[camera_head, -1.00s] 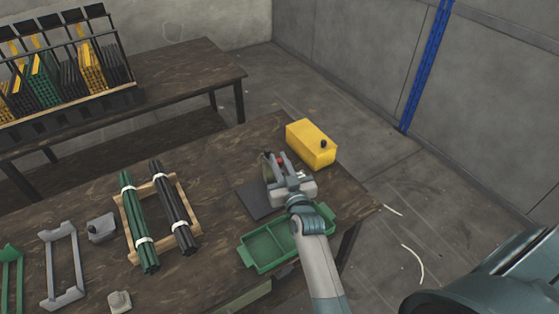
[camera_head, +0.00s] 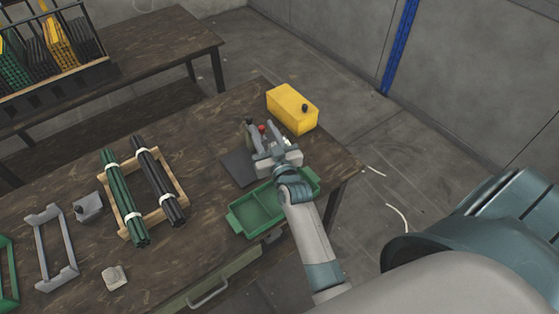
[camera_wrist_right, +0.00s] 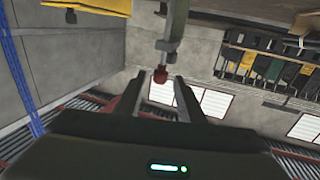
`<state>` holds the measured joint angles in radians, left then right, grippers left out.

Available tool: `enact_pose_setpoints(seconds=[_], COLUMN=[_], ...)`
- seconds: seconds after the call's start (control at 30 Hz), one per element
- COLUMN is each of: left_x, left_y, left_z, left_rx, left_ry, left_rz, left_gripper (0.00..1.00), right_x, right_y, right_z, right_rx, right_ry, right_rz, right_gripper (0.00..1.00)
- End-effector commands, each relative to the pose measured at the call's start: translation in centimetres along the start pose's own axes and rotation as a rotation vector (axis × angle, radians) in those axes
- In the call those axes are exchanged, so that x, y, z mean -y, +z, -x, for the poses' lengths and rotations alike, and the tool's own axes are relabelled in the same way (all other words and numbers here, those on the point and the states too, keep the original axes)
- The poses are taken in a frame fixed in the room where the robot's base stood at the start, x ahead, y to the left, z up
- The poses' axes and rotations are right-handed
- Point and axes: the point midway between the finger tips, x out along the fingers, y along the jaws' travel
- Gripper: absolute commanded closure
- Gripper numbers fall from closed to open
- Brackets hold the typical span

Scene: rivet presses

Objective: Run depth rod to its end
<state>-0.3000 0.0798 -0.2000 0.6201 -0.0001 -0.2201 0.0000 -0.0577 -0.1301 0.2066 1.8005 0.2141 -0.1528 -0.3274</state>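A grey press (camera_head: 285,163) stands on the dark wooden table, beside the yellow box. A red knob (camera_head: 262,128) shows at its top. In the right wrist view a red knob (camera_wrist_right: 160,74) sits at the tip of a thin rod that hangs from a grey-green arm. My right gripper (camera_head: 275,141) is over the press. In the wrist view its two fingers (camera_wrist_right: 160,88) are apart, and the knob appears between their tips. I cannot tell whether either finger touches it. The gripper hides part of the press. My left gripper is out of view.
A yellow box (camera_head: 292,108) stands behind the press and a green tray (camera_head: 232,219) lies in front. A wooden rack (camera_head: 183,185) with green and black rods is to the left, near grey fixtures (camera_head: 42,250).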

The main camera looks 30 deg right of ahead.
Motion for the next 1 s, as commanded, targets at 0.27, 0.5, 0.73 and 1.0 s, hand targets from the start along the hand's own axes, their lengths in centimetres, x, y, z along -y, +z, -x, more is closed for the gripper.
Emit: enact_pose_setpoints(seconds=[0.27, 0.5, 0.73, 1.0], left_x=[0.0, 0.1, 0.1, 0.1], left_y=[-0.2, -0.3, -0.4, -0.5], left_z=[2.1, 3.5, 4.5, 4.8], left_rx=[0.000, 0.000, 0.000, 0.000], left_ry=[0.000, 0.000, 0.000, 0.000], left_rz=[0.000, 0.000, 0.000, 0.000], left_gripper=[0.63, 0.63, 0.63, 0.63], right_x=[0.0, 0.0, 0.0, 0.0], right_y=[-0.3, -0.3, -0.3, -0.2], right_z=[4.7, 9.2, 13.2, 15.4], right_rx=[0.002, 0.002, 0.000, -0.004], right_ry=[0.000, 0.000, 0.000, 0.001], right_rz=[0.000, 0.000, 0.000, 0.000], right_gripper=[0.65, 0.65, 0.65, 0.65])
